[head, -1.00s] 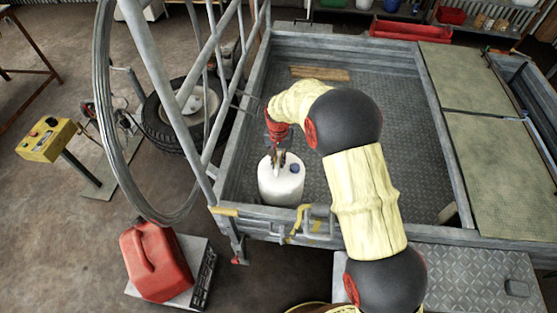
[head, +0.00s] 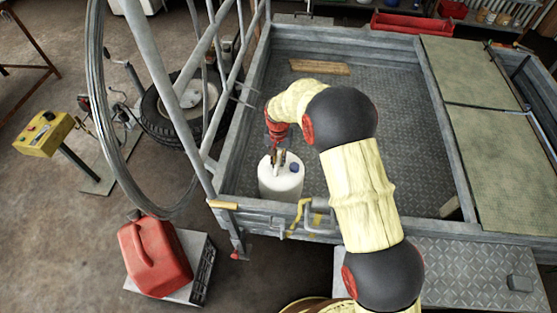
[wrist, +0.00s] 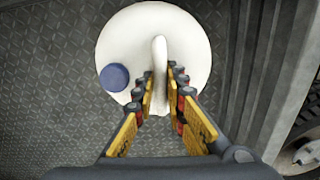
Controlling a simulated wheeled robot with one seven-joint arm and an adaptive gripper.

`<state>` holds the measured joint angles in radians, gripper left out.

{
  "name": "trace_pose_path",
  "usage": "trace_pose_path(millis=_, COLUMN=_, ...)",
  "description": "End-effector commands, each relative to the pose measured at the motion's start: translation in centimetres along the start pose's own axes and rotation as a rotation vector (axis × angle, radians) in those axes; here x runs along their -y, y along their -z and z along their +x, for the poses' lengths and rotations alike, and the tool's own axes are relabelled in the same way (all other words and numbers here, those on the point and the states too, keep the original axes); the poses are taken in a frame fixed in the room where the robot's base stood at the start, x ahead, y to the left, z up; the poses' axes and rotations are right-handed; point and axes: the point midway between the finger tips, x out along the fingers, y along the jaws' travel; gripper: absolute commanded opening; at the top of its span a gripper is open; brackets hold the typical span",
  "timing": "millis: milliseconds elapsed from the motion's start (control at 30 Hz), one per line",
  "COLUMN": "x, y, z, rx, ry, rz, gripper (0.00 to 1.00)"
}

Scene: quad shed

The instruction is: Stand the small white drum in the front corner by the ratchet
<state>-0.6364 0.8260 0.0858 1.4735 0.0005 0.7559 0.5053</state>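The small white drum (head: 281,182) is upright inside the front left part of the trailer bed, close behind the front board. Its blue cap (wrist: 114,77) and top handle (wrist: 160,65) show in the wrist view. My gripper (head: 280,157) points down at the drum's top. In the wrist view, its fingers (wrist: 162,85) close in on both sides of the handle. The drum's base is hidden behind the front board, so I cannot tell whether it touches the floor. The ratchet (head: 318,208), with yellow strap beside it, is on the front board right of the drum.
The trailer's side wall and ladder-like frame (head: 215,110) rise left of the drum. A wooden board (head: 320,67) lies at the bed's back. The middle bed is clear. A red jerrycan (head: 155,257) stands outside, front left. Green-topped panels (head: 490,150) are at right.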

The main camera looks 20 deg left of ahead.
Motion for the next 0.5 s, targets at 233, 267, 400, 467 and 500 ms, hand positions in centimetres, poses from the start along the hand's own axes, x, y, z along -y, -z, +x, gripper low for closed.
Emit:
trace_pose_path(millis=233, x=-0.01, y=0.01, z=-0.01, rx=0.000, ry=0.000, rz=0.000, gripper=0.27)
trace_pose_path(millis=267, x=-0.01, y=0.00, z=-0.01, rx=0.000, ry=0.000, rz=0.000, gripper=0.29)
trace_pose_path(millis=400, x=-0.02, y=-0.01, z=0.01, rx=0.000, ry=0.000, rz=0.000, gripper=0.32)
trace_pose_path(millis=467, x=-0.02, y=-0.02, z=0.02, rx=0.001, ry=0.000, rz=0.000, gripper=0.32)
trace_pose_path(millis=500, x=-0.02, y=-0.02, z=0.02, rx=0.001, ry=0.000, rz=0.000, gripper=0.32)
